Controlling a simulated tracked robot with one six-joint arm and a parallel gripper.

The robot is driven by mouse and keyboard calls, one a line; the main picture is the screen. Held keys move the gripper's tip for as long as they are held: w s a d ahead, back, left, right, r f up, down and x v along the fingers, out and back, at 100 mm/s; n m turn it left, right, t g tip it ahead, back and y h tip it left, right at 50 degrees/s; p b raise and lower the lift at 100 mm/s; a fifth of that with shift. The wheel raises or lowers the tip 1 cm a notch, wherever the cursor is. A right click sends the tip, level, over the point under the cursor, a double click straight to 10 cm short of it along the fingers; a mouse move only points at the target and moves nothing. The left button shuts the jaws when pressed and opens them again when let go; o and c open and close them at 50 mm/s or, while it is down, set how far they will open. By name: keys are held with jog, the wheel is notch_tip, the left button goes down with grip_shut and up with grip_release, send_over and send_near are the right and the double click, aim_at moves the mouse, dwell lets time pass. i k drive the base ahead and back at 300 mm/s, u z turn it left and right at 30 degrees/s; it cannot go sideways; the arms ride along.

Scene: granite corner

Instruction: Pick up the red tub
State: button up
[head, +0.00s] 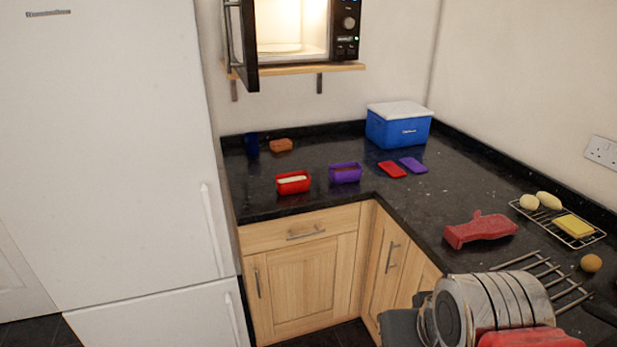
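The red tub (293,186) stands upright on the dark granite worktop, near its front edge above the wooden drawer. It is open on top and has pale contents. A purple tub (345,173) with brown contents stands just to its right, a small gap away. A red lid (392,169) lies flat further right. I cannot make out my gripper in the head view, and nothing touches the red tub.
A purple lid (413,165), a blue cool box (398,127), a brown block (281,145) and a dark blue cup (251,144) stand behind. Red oven gloves (480,230) and a wire rack (590,240) lie at right.

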aim_at(296, 183)
jog(key=i, duration=0.7)
jog(key=u, duration=0.65)
jog(key=i, duration=0.55)
jog(key=u, duration=0.45)
